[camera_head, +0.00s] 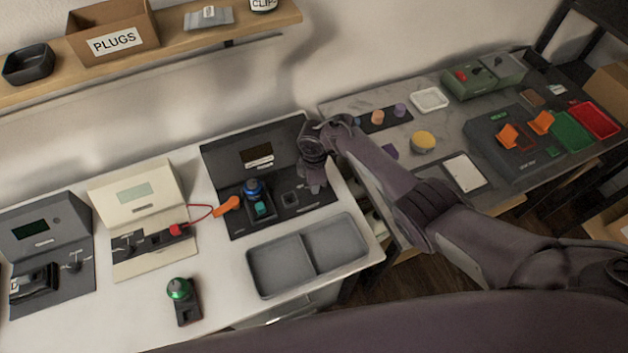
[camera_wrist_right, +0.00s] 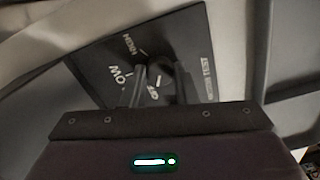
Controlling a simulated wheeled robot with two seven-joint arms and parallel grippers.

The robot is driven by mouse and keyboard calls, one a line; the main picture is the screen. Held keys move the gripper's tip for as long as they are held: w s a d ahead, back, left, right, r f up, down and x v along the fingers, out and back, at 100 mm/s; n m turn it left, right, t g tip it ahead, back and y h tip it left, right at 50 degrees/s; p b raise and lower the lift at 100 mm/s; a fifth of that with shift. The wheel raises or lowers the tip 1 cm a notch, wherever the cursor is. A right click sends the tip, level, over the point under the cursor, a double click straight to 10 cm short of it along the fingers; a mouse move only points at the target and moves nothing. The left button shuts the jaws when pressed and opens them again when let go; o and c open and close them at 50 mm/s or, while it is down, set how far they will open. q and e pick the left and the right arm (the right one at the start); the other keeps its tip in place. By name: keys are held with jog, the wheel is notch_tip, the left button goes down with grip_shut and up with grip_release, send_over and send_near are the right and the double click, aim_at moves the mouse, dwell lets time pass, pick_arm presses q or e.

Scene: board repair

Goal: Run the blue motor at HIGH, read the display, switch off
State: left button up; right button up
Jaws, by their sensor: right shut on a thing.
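The blue motor (camera_head: 253,188) stands in a socket on the dark test station (camera_head: 222,165), with a teal part (camera_head: 261,209) just in front of it. The station's display (camera_head: 258,155) is a small dark window with a pale label below; I cannot read any value on it. My right gripper (camera_head: 314,188) is at the right end of this station. In the right wrist view its fingers (camera_wrist_right: 160,88) are shut on a dark knob (camera_wrist_right: 160,66) on a panel marked HIGH, LOW and OFF. The knob's setting is unclear. My left gripper is out of view.
A grey two-part tray (camera_head: 307,256) lies in front of the station. A green motor (camera_head: 179,289) in a dark holder stands at the front left. A cream station (camera_head: 139,205) with a red lead and orange clip (camera_head: 227,205) is to the left.

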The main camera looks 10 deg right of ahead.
jog(key=o, duration=1)
notch_tip(320, 180, up, 8)
jog(key=shift+f+p, duration=0.1)
jog(key=shift+p, duration=0.9)
